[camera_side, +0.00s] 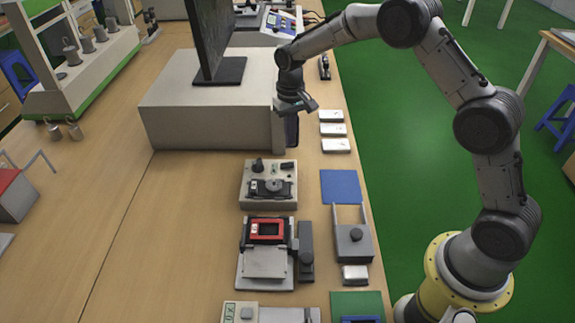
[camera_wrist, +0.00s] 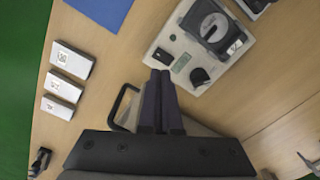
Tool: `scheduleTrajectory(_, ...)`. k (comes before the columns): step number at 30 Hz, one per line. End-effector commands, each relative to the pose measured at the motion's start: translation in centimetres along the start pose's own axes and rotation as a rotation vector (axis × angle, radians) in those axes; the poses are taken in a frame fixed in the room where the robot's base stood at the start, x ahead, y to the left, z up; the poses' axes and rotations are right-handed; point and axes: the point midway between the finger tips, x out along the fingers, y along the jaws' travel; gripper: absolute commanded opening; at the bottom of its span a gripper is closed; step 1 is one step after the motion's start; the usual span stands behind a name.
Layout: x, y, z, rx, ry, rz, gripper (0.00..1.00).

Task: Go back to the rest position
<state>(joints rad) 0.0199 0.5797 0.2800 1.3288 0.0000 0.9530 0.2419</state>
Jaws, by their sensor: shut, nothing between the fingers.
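My gripper (camera_side: 292,143) hangs from the arm with its fingers pointing down, beside the right end of a large grey box (camera_side: 210,115). In the wrist view my gripper (camera_wrist: 160,72) shows its two dark fingers side by side, shut with nothing between them. The fingers stand above the table, near a beige test fixture (camera_wrist: 180,50) with a black device on it. The fixture also shows in the side view (camera_side: 247,190), below my gripper in the picture. The arm reaches out from its yellow-ringed base at the lower right.
A dark monitor (camera_side: 216,40) stands on the grey box. Three white boxes (camera_side: 332,130) lie to the right of my gripper. A blue mat (camera_side: 340,186), a red-framed device (camera_side: 266,222) and a grey fixture (camera_side: 354,245) sit lower.

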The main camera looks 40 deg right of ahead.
Motion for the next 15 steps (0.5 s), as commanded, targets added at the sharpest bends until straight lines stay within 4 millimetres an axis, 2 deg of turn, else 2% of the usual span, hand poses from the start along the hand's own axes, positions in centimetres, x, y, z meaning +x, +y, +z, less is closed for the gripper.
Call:
scheduleTrajectory(2,-0.2,0.0,-0.1,-0.001,0.005,-0.001,0.0)
scheduleTrajectory(5,-2.3,-0.2,-0.5,-0.001,0.044,-0.011,0.0)
scheduleTrajectory(8,-6.7,-0.3,-0.5,-0.003,0.118,-0.029,0.0)
scheduleTrajectory(10,-10.3,-0.1,0.5,-0.005,0.17,-0.042,0.0)
scheduleTrajectory(12,-13.8,0.2,2.1,-0.008,0.219,-0.054,0.0)
scheduleTrajectory(15,-17.9,0.8,5.0,-0.018,0.28,-0.069,0.0)
